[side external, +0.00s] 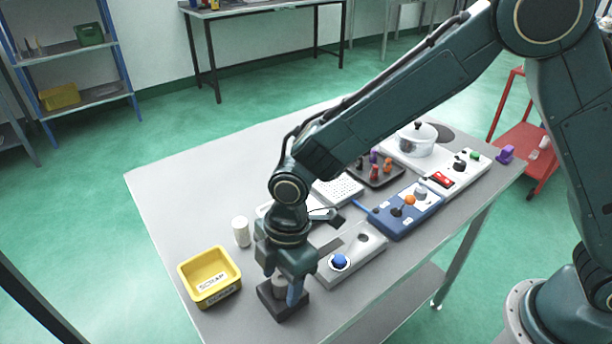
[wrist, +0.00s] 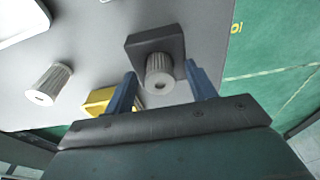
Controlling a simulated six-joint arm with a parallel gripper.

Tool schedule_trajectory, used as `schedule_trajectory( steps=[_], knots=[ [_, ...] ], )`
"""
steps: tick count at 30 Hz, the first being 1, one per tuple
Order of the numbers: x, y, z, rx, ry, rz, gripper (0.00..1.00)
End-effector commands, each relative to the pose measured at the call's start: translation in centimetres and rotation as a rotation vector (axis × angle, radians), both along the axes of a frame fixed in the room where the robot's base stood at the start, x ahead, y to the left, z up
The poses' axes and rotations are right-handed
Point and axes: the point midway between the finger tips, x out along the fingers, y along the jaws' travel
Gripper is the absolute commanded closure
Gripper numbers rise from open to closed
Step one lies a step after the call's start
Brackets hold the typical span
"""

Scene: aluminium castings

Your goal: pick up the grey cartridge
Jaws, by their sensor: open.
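The grey cartridge (wrist: 159,72) is a ribbed cylinder with a small hole in its end face. It stands in a dark square block (wrist: 135,45), which also shows in the side view (side external: 286,310) at the table's near edge. My gripper (wrist: 160,76) points down over the block, its two blue fingers open on either side of the cartridge. Visible gaps lie between the fingers and the cartridge. In the side view, the cartridge (side external: 278,284) is partly hidden by my gripper (side external: 283,290).
A yellow scrap bin (side external: 209,289) is left of the block. A grey fixture with a blue knob (side external: 339,261) is close on the right. Bare table lies at the far left.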

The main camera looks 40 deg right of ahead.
Motion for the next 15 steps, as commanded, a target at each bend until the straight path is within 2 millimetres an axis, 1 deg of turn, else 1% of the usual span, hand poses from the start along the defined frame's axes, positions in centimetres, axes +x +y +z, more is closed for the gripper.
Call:
schedule_trajectory(
  steps=[15],
  knots=[
    [-0.02,0.04,-0.11,0.000,0.000,0.001,0.44]
  ],
)
